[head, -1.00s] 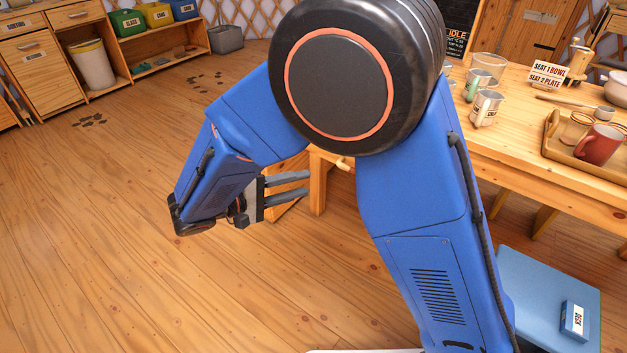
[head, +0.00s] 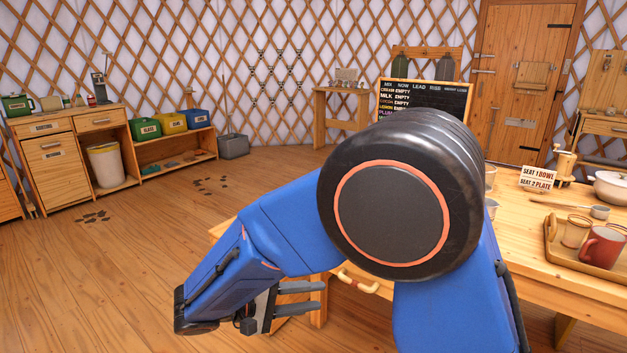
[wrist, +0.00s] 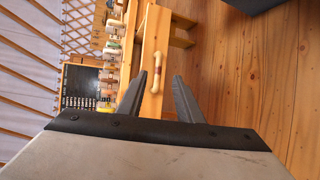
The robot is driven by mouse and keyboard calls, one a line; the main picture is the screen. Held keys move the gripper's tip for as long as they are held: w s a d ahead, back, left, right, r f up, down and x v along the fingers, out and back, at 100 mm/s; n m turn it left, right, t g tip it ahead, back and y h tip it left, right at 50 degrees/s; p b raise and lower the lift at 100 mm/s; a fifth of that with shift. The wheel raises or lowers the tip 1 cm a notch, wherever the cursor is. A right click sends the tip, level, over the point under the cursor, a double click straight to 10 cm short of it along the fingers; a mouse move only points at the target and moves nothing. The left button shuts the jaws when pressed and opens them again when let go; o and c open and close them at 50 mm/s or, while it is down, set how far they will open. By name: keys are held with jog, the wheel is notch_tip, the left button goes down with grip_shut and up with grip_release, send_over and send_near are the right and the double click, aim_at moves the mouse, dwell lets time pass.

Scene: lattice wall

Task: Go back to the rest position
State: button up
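My gripper (head: 300,298) shows at the lower middle of the head view, at the end of my folded blue arm. Its two grey fingers stand apart with nothing between them. In the wrist view my gripper (wrist: 167,88) is also open and empty, with the table edge and a drawer handle (wrist: 155,72) beyond the fingers. In the head view that handle (head: 358,282) lies just to the right of the fingertips. My arm hides part of the table.
The wooden table (head: 590,282) on the right bears a tray (head: 549,249), a red mug (head: 602,246), a white pot (head: 611,188) and a seat sign (head: 537,178). Low shelves with a green bin (head: 145,129) stand at the back left.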

jog(key=s+d+r+m+g+y, duration=0.1)
jog(key=s+d+r+g+y, duration=0.15)
jog(key=d, duration=0.75)
jog(key=s+d+r+m+g+y, duration=0.1)
jog(key=s+d+m+g+y, duration=0.15)
jog(key=d, duration=0.75)
jog(key=s+d+r+m+t+y, duration=0.2)
jog(key=s+d+y, duration=0.6)
jog(key=s, duration=0.5)
jog(key=shift+d+m+t, duration=0.55)
jog(key=shift+d+t, duration=0.15)
jog(key=shift+d, duration=0.5)
